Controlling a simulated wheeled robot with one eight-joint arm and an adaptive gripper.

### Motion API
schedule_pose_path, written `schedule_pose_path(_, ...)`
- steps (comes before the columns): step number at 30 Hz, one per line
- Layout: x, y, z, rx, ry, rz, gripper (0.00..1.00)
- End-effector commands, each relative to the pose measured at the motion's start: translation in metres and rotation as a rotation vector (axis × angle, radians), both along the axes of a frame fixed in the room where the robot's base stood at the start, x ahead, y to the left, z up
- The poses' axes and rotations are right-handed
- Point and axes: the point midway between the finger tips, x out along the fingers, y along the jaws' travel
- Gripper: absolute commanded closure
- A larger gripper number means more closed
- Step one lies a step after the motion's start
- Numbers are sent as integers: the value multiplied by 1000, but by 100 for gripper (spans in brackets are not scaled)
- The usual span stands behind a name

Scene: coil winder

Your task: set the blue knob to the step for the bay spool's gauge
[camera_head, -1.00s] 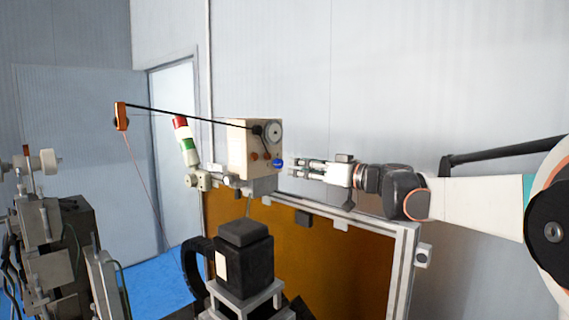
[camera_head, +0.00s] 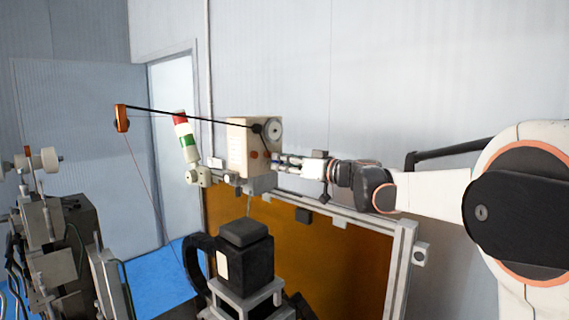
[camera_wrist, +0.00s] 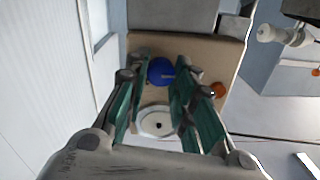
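The blue knob (camera_wrist: 160,71) is on the face of a beige control box (camera_head: 240,148), which also carries a pale round dial (camera_wrist: 157,122) and an orange-red knob (camera_wrist: 218,90). A light mark shows on the blue knob; its step cannot be read. In the head view my gripper (camera_head: 278,161) is at the box face and mostly hides the knob. In the wrist view my gripper's fingers (camera_wrist: 161,77) are apart, one on each side of the blue knob; contact cannot be told. A whitish spool-like part (camera_head: 46,159) stands at the far left; its gauge is not readable.
An orange-brown panel in a pale frame (camera_head: 400,270) lies below my arm. A black motor-like block (camera_head: 245,257) stands in front of it. A red, white and green signal light (camera_head: 185,138) and a thin black arm (camera_head: 190,115) are left of the box.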

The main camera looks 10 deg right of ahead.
Motion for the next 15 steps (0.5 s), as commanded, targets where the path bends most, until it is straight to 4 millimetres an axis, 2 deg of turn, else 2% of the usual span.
schedule_pose_path(15,0,0,-1,71,46,1,100)
